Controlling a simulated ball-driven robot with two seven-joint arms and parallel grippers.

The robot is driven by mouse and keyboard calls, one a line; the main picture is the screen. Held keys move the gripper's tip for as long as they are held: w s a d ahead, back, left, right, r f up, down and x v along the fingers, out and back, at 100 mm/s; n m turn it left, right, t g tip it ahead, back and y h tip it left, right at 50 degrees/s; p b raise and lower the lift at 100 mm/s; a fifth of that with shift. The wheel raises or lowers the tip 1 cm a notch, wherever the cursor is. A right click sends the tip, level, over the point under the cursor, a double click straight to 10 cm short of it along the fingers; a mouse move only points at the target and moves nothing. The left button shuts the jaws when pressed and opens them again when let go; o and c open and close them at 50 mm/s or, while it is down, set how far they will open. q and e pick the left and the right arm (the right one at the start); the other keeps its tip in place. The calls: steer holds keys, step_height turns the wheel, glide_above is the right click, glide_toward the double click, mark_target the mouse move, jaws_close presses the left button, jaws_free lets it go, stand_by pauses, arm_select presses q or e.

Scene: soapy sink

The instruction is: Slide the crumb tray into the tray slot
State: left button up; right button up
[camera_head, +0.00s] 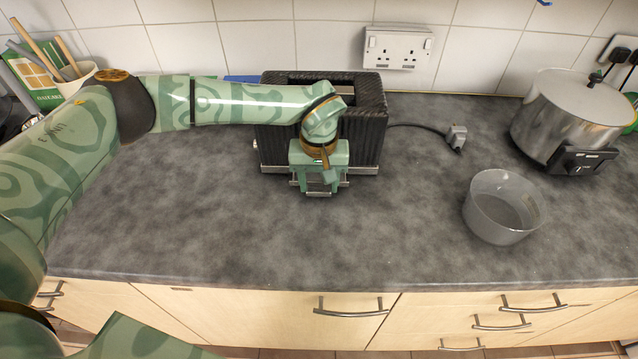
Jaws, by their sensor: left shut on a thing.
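A black ribbed toaster (366,112) stands upright on the grey worktop against the tiled wall. My left gripper (319,184) reaches down in front of its near face, low by its base. It is shut on a thin metal piece, which looks like the crumb tray (318,194); a narrow silvery edge of it shows below the fingers. The gripper and wrist cover most of it. The tray slot is hidden behind my gripper, so I cannot tell how far the tray is in it. My right gripper is not in view.
A grey translucent bowl (503,208) and a steel pot (578,112) stand at the right. A plug (456,138) lies on a cable right of the toaster. A utensil cup (78,78) is at the back left. The front middle of the worktop (270,235) is clear.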

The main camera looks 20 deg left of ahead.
arm_select(q)
steer(key=shift+w+a, duration=0.1)
steer(key=shift+w, duration=0.2)
steer(key=o, duration=1.2)
steer(key=shift+r, duration=0.1)
step_height(320, 180, up, 16)
steer(key=shift+r+p, duration=0.1)
steer(key=shift+p, duration=0.8)
steer(key=shift+c, duration=0.5)
